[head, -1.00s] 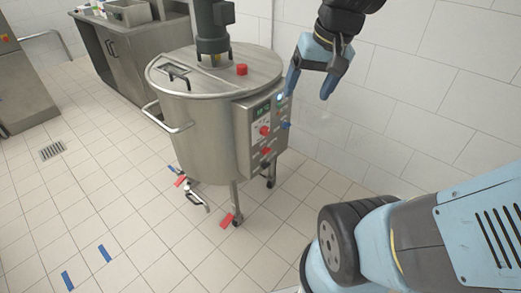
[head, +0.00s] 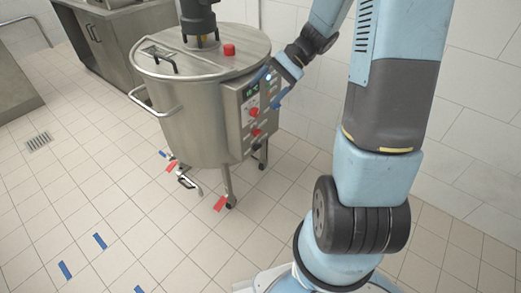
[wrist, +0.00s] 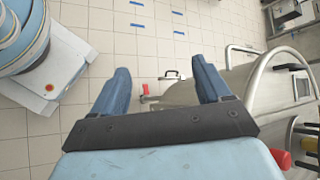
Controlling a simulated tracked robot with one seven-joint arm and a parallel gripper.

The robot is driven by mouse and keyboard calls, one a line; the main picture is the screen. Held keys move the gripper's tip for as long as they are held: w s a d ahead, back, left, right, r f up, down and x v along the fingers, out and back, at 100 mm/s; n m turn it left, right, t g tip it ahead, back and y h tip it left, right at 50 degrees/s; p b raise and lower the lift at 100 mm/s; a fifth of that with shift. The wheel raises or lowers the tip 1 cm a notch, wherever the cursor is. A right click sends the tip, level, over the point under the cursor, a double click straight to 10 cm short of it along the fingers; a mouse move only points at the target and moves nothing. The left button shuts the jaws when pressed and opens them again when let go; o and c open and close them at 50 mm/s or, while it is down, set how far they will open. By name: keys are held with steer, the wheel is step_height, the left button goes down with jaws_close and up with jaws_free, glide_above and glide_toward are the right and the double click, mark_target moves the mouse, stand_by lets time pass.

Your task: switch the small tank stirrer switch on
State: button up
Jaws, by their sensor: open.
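The small tank (head: 190,105) is a round steel vessel with a lid and a stirrer motor (head: 198,18) on top. Its control panel (head: 246,122) carries a small display (head: 252,90), red knobs (head: 254,112) and smaller controls; I cannot tell which is the stirrer switch. My gripper (head: 269,90) is open at the panel's upper right, fingers pointing toward it and partly covering it. I cannot tell whether they touch. In the wrist view my gripper (wrist: 161,68) is open and empty, with the tank (wrist: 240,90) at right; the panel face is not clear there.
A red button (head: 229,50) and a handle (head: 160,58) are on the lid. A side rail (head: 155,105) sticks out at left. A steel cabinet (head: 100,40) stands behind. Wall tiles are close at right. The floor in front is clear, with blue markings (head: 100,241).

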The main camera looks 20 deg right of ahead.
steer(key=w+d+f+m+t+y, duration=0.3)
steer(key=w+f+m, duration=0.2)
steer(key=f, duration=0.5)
steer(key=w+d+f+m+t+y, duration=0.3)
steer(key=w+f+m, duration=0.15)
steer(key=f, duration=0.65)
step_height(320, 180, down, 10)
steer(key=d+m+t, duration=0.3)
steer(key=m+t, duration=0.2)
steer(key=m+t+h, duration=0.5)
steer(key=m, duration=0.2)
glide_toward(258, 148)
steer(key=x, duration=0.9)
steer(key=shift+w+d+f, duration=0.15)
steer(key=shift+d+f, duration=0.1)
steer(key=shift+f, duration=0.05)
steer(key=c, duration=1)
steer(key=shift+c, duration=0.2)
